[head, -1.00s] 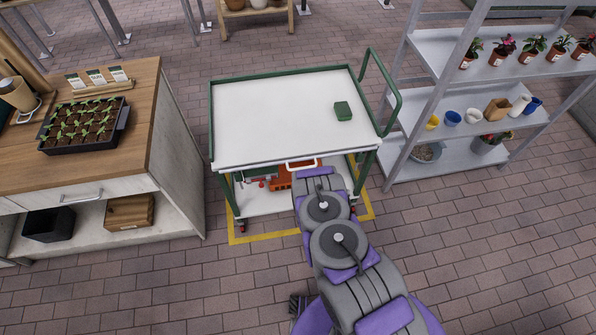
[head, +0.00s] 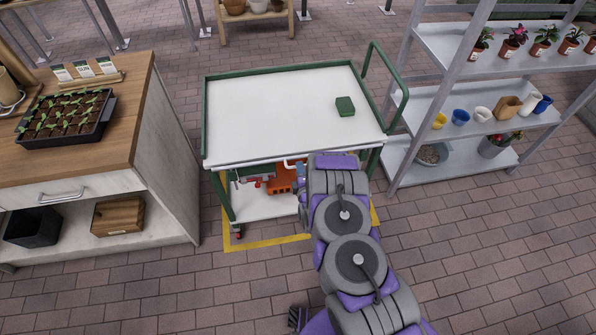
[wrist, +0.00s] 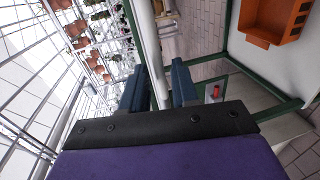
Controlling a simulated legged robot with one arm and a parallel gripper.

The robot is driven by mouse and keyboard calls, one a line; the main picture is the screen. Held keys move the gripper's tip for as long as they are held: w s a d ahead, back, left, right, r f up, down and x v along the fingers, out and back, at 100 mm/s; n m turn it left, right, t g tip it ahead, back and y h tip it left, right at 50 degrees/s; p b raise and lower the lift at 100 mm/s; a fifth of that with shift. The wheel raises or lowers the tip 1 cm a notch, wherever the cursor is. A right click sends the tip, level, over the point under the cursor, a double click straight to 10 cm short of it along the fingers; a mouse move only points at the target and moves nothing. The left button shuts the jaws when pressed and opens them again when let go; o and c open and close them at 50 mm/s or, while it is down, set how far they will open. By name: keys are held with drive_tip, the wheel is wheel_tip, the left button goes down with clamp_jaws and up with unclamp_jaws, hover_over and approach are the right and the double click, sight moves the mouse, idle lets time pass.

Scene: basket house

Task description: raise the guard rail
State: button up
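A cart with a green frame (head: 204,112) stands ahead of me, with a white top. In the wrist view the white rail (wrist: 146,38) runs down between the two blue fingers of my gripper (wrist: 157,80). The fingers stand apart, one on each side of it; I cannot tell whether they touch it. In the head view my forearm hides most of the gripper at the cart's near edge.
A green block (head: 345,106) lies on the cart top. An orange bin (head: 281,182) sits on the lower shelf. A wooden workbench (head: 150,130) with a seedling tray (head: 66,140) stands left. A grey shelf unit (head: 412,165) with pots stands close on the right. Brick floor is clear in front.

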drive_tip(key=shift+a+b+x, duration=0.25)
drive_tip(key=shift+b+x, duration=0.7)
drive_tip(key=shift+x, duration=0.55)
drive_tip(key=shift+d, duration=0.55)
drive_tip(key=c, duration=0.4)
clamp_jaws()
drive_tip(key=shift+s+a, duration=0.1)
drive_tip(key=shift+a, duration=0.05)
drive_tip(key=shift+a, duration=0.1)
